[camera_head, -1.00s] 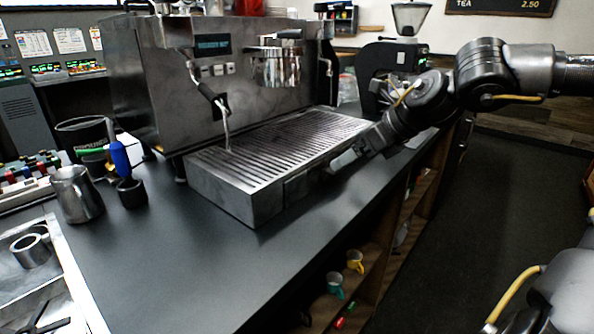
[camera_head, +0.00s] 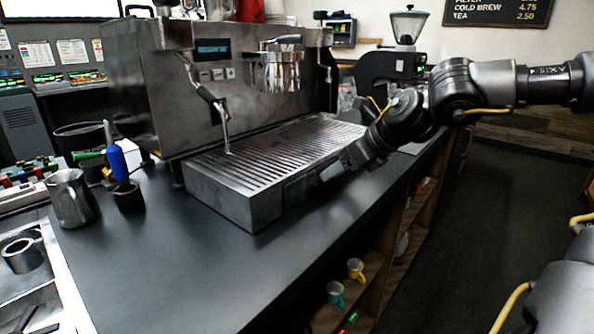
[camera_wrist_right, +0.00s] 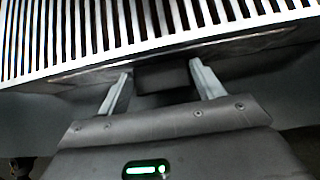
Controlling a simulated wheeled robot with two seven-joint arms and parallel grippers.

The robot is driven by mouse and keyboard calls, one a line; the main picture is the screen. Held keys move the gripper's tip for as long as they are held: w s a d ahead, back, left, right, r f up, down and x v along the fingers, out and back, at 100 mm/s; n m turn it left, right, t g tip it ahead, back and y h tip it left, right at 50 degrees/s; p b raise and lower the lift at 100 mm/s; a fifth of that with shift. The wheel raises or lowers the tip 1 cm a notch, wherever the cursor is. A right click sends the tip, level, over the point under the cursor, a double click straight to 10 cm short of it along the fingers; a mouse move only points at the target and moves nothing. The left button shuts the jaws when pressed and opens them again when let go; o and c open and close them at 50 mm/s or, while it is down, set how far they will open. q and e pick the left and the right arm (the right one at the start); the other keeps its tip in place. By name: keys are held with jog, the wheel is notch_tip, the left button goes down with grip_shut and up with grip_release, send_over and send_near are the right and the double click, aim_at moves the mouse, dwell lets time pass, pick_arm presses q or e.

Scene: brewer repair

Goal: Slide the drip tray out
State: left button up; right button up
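The drip tray (camera_head: 235,200) is a wide metal box with a slatted top, jutting from the front base of the espresso machine (camera_head: 235,110). My right gripper (camera_head: 330,172) is low at the tray's front face in the head view. In the right wrist view, the slatted tray (camera_wrist_right: 150,28) fills the top, and a dark block (camera_wrist_right: 163,76), seemingly its handle, sticks out from its front. My right gripper's fingers (camera_wrist_right: 160,70) are apart, one on each side of the block, with narrow gaps seeming to show. My left gripper is not in view.
The dark counter (camera_head: 190,270) is clear before the tray. A steel pitcher (camera_head: 72,198) and a small dark cup (camera_head: 129,196) with a blue-handled tool stand at left. Mugs (camera_head: 355,268) sit on a shelf below the counter edge. A grinder (camera_head: 390,70) stands behind my right arm.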

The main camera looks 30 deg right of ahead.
jog(key=c, duration=0.7)
jog(key=shift+s+d, duration=0.25)
jog(key=shift+s, duration=0.55)
jog(key=shift+s+d, duration=0.2)
jog(key=shift+s, duration=0.6)
jog(key=shift+s+d, duration=0.25)
jog(key=shift+s, duration=0.55)
jog(key=shift+s+d+b, duration=0.2)
jog(key=shift+s, duration=0.35)
jog(key=shift+s+d+b, duration=0.15)
jog(key=shift+s, duration=0.4)
jog(key=shift+s+d+b, duration=0.2)
jog(key=shift+s, duration=0.5)
jog(key=shift+s+d+b, duration=0.15)
jog(key=shift+s+b, duration=0.05)
jog(key=shift+s, duration=0.45)
